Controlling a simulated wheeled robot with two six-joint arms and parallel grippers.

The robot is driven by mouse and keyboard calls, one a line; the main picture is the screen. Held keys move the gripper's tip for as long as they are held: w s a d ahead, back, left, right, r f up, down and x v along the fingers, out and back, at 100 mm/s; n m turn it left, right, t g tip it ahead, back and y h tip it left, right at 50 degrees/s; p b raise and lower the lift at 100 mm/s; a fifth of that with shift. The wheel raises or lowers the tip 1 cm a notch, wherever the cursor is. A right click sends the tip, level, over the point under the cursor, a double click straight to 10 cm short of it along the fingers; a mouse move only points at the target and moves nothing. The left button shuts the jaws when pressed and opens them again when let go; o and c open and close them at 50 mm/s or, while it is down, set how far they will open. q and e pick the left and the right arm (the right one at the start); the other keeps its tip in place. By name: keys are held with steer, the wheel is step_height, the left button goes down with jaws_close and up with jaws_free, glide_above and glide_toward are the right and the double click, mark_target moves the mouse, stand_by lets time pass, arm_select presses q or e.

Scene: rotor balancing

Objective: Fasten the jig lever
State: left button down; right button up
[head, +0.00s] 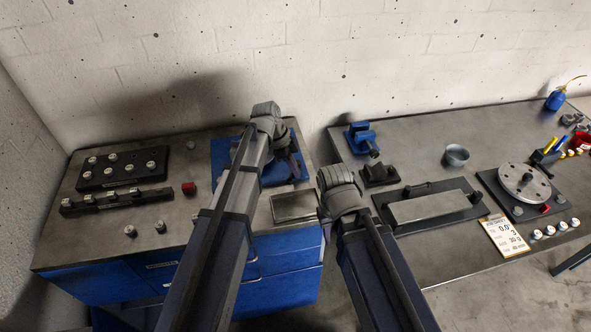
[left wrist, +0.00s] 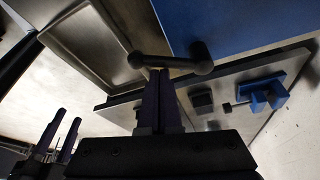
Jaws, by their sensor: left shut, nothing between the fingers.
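In the left wrist view a dark lever bar (left wrist: 172,62) with a rounded knob lies across the tips of my left gripper (left wrist: 158,73). Its fingers are shut together with nothing between them; I cannot tell whether they touch the bar. The blue jig plate (left wrist: 245,25) fills the upper right there. In the head view the blue plate (head: 277,174) is on the left bench, partly hidden by my left arm, with my left gripper (head: 297,172) at its right side. My right gripper (left wrist: 58,135) shows in the left wrist view with its fingers apart; in the head view it is hidden.
A shallow metal tray (head: 293,207) lies in front of the blue plate. A red block (head: 188,189) and black racks (head: 122,168) stand to the left. Across a gap, the right bench carries a blue vise (head: 361,139), a grey cup (head: 456,156) and a round rotor (head: 525,182).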

arm_select(q)
steer(key=shift+d, duration=0.15)
steer(key=d, duration=0.2)
steer(key=s+d+r+p, duration=0.1)
steer(key=d, duration=0.1)
steer(key=p+v, duration=0.9)
steer(key=v, duration=0.1)
steer(key=shift+w+a, duration=0.2)
steer(key=shift+w, duration=0.25)
steer(key=shift+f, duration=0.15)
steer(key=s+f+n+y+b, duration=0.2)
steer(key=s+f+n+b, duration=0.1)
steer(key=s+n, duration=0.4)
steer(key=s+f+n+y+b, duration=0.3)
steer(key=s+n, duration=0.4)
steer(key=s, duration=0.7)
steer(key=shift+f, duration=0.85)
